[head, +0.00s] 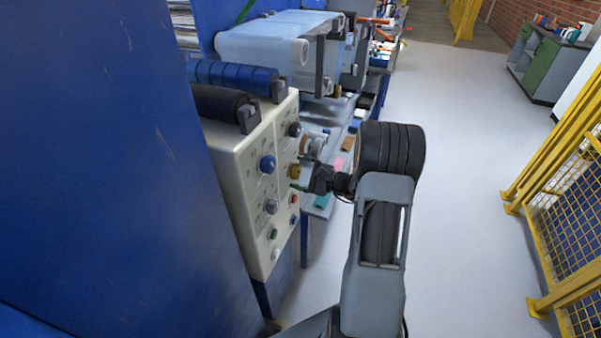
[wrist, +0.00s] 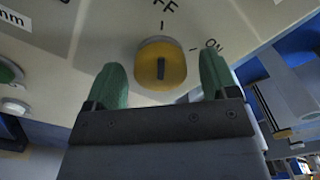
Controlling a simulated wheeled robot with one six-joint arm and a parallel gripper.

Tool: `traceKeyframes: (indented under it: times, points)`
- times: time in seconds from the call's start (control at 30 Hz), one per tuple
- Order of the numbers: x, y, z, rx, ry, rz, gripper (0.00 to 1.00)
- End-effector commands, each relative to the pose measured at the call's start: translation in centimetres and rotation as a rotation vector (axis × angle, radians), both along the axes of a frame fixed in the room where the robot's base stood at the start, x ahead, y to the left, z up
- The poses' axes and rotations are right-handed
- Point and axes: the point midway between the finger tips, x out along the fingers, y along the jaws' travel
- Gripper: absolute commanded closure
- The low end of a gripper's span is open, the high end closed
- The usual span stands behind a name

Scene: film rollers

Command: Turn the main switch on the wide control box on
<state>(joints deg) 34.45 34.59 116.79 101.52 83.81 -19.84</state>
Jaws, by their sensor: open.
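The wide control box (head: 245,165) is cream-coloured, with knobs and buttons on its face, and stands left of my arm in the head view. Its main switch (wrist: 161,66) is a yellow round knob with a dark bar, below OFF and ON lettering in the wrist view. The bar stands nearly upright, toward the mark by the OFF lettering. The switch also shows small in the head view (head: 294,171). My gripper (wrist: 164,82) is open, with one green finger on each side of the switch. Whether the fingers touch the knob I cannot tell.
A blue knob (head: 267,164), a grey knob (head: 271,206) and several buttons sit close by on the panel. A large blue panel (head: 100,150) fills the left of the head view. Yellow fencing (head: 560,200) stands at the right. The floor (head: 455,190) between is clear.

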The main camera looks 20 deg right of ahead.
Motion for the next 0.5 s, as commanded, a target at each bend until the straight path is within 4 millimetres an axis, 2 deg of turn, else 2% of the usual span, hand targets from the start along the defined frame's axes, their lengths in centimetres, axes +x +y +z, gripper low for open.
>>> traceKeyframes:
  times: [0.27, 0.5]
  points:
    - [0.09, 0.09, -0.01, 0.0, 0.0, 0.0, 0.2]
    - [0.08, 0.09, -0.01, -0.001, 0.001, 0.001, 0.42]
